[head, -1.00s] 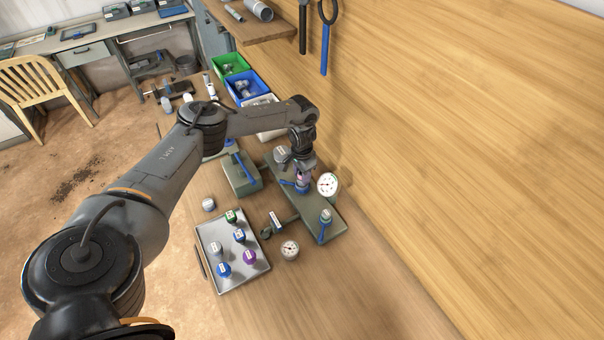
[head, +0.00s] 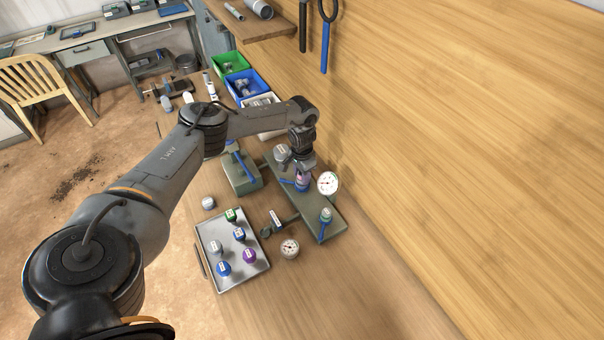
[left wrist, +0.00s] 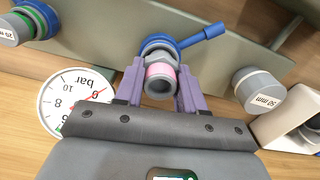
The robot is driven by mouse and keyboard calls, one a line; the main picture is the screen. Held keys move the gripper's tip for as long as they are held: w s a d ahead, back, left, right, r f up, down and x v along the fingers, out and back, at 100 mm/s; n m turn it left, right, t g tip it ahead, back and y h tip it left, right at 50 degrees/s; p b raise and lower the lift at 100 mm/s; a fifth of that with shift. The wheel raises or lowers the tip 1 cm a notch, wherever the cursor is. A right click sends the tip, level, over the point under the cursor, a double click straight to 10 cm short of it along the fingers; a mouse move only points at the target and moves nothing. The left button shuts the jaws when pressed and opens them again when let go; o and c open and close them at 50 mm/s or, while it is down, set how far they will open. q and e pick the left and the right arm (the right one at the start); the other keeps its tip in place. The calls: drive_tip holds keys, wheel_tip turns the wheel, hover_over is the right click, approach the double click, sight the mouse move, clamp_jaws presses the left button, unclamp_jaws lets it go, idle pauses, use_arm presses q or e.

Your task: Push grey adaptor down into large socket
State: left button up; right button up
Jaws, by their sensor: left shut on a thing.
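The grey adaptor (left wrist: 160,80), a short hollow grey piece with a pink band, is between the purple fingers of my left gripper (left wrist: 160,88) in the left wrist view. The gripper is shut on it. Just beyond the adaptor is a blue-ringed fitting (left wrist: 157,43) with a blue lever; the adaptor lines up with it, but how deep it sits is hidden. In the head view my left gripper (head: 303,177) points down over the green manifold plate (head: 322,208), and the adaptor is mostly covered. My right gripper is not in view.
A pressure gauge (left wrist: 72,100) stands close beside the left finger. A grey cap marked 50 mm (left wrist: 259,92) is on the other side. A tray (head: 231,283) of coloured caps, a loose gauge (head: 289,249) and a green block (head: 241,180) are on the bench.

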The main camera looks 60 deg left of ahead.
use_arm(q)
drive_tip(key=shift+f, duration=0.35)
idle(0.3)
drive_tip(key=o, duration=1.5)
drive_tip(key=shift+c, duration=0.2)
drive_tip(key=shift+r, duration=0.15)
drive_tip(key=shift+r, duration=0.15)
drive_tip(key=shift+r+p, duration=3.25)
drive_tip(key=shift+p, duration=0.45)
